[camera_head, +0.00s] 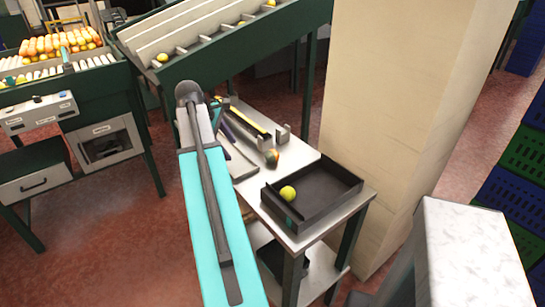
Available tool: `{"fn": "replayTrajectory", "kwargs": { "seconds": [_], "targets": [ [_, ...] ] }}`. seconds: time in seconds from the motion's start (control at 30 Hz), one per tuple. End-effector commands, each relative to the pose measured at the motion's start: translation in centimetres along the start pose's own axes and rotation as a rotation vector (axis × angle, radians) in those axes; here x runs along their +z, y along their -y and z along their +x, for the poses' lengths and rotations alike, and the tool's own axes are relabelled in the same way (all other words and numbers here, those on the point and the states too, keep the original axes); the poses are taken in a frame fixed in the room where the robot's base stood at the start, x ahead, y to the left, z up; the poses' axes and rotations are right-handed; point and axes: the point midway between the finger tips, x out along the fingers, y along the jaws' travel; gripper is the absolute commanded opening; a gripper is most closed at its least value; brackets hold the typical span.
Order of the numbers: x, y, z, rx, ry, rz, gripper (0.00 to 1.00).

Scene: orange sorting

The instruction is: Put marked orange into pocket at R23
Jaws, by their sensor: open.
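My gripper (274,137) is at the end of my arm above the small white table, its two grey fingers apart with nothing visible between them. A small round fruit, part orange and part greyish (272,157), shows just below the fingers, near the tray; I cannot tell whether it touches them. A yellow-green fruit (288,193) lies in the dark tray (335,203), at its left side. No mark can be read on either fruit. A sloped rack (215,22) with white rails and dividers stands at the back; no label R23 is readable.
Yellow fruits sit in the rack at its lower left (162,57) and top. A conveyor with many oranges (60,43) is at far left. A thick beige pillar (400,110) stands right of the table (300,236). Green and blue crates (523,152) are at the right edge.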

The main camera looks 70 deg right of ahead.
Motion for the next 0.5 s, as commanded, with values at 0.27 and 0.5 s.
{"fn": "replayTrajectory", "kwargs": {
  "seconds": [0.27, 0.5],
  "targets": [
    [8.8, -4.0, -1.5, -0.010, 0.070, -0.005, 0.51],
    [10.3, -4.4, -1.8, -0.013, 0.083, -0.009, 0.51]
  ]
}}
